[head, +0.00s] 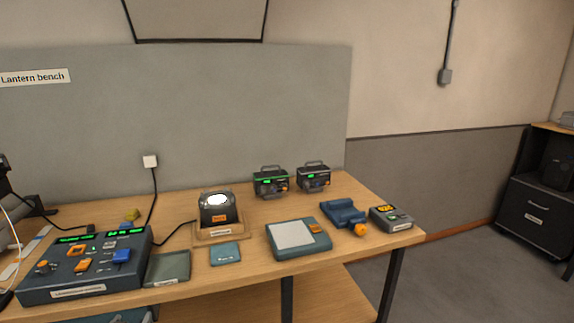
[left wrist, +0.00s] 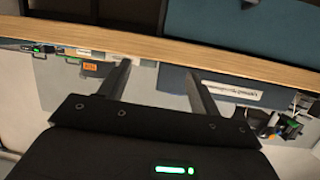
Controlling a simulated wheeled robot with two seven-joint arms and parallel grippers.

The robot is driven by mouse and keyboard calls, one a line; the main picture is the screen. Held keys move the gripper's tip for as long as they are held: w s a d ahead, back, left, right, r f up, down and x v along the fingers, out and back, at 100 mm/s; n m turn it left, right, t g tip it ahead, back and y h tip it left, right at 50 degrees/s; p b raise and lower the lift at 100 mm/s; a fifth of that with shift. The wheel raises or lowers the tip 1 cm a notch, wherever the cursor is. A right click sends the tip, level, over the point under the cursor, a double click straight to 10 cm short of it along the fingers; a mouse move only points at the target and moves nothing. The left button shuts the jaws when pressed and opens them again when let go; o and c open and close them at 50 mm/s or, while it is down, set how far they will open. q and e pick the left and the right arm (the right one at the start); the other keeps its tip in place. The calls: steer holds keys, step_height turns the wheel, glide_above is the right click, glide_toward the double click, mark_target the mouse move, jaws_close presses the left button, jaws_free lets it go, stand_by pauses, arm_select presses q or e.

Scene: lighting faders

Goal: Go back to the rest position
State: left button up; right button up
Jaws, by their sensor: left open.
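My left gripper (left wrist: 158,78) shows in the left wrist view with its two dark fingers spread apart and nothing between them. The fingers point toward a long wooden edge (left wrist: 160,50), and I cannot tell the distance to it. In the head view I cannot clearly make out either gripper; only dark parts show at the far left edge. My right gripper is in neither view.
The wooden bench (head: 210,278) carries a fader console (head: 85,265), a lit lantern (head: 217,210), two dark lanterns with green lights (head: 270,182), a flat scale-like device (head: 297,238) and a small meter (head: 390,217). Floor right of the bench is clear up to a dark cabinet (head: 535,215).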

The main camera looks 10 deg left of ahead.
arm_select(q)
steer(key=s+d+f+m+g+h, duration=0.2)
steer(key=s+d+f+g, duration=0.1)
steer(key=s+d, duration=0.55)
steer(key=s+d+f+m+g+h, duration=0.15)
steer(key=s+d+g, duration=0.25)
steer(key=s+d, duration=0.45)
steer(key=s+d+f+m+g+h, duration=0.2)
steer(key=s+d+f+g, duration=0.3)
steer(key=s, duration=0.6)
step_height(320, 180, down, 26)
steer(key=s, duration=0.2)
steer(key=s+a+f, duration=0.2)
steer(key=s+f, duration=1.2)
steer(key=s, duration=0.1)
steer(key=shift+s+a+g, duration=0.15)
steer(key=shift+s+g, duration=0.15)
steer(key=shift+g, duration=0.1)
